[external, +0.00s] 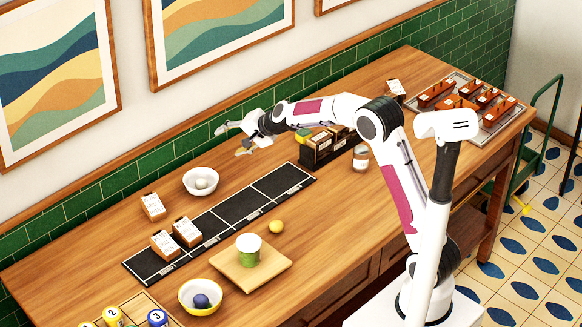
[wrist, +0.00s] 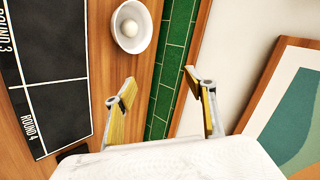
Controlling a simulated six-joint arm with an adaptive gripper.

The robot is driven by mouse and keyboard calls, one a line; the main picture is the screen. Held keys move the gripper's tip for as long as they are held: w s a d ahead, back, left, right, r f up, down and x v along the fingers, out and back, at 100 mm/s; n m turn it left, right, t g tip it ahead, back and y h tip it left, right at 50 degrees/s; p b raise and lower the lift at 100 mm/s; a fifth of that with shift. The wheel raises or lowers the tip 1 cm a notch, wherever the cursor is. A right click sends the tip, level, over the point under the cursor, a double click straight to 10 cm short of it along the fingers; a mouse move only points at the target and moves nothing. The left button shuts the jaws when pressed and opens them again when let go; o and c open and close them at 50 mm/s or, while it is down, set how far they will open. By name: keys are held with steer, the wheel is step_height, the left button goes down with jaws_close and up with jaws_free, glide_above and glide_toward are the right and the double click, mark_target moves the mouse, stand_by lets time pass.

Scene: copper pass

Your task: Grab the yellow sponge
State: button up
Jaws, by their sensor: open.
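A small yellow-green item (external: 302,134), possibly the yellow sponge, shows at the left end of the black holder, partly hidden by my arm; I cannot tell its exact shape. My gripper (external: 231,141) is open and empty above the back of the counter, left of that item. In the wrist view my gripper (wrist: 160,85) has its two yellow-faced fingers spread apart, with nothing between them. No sponge shows in the wrist view.
A white bowl (external: 213,182) with a pale ball stands near the green tiled wall (external: 167,155). A black mat (external: 222,229) bears boxes. A yellow ball (external: 276,227), a cup (external: 249,250) on a wooden board (external: 224,265) and a yellow bowl (external: 188,305) are nearer the front.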

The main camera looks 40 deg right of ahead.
steer(key=w+d+f+m+t+h, duration=0.15)
steer(key=w+d+m+h, duration=0.25)
steer(key=w+d+m, duration=0.45)
steer(key=w+d+f+m+t+h, duration=0.1)
steer(key=w+d+f+m+h, duration=0.2)
steer(key=w+d+m+h, duration=0.35)
steer(key=s+d+m+g+h, duration=0.4)
steer(key=s+d+m+g, duration=0.6)
steer(key=m, duration=1.4)
steer(key=s+d, duration=0.2)
steer(key=s, duration=0.1)
steer(key=shift+d+f, duration=0.3)
steer(key=shift+f, duration=0.1)
steer(key=shift+w, duration=0.1)
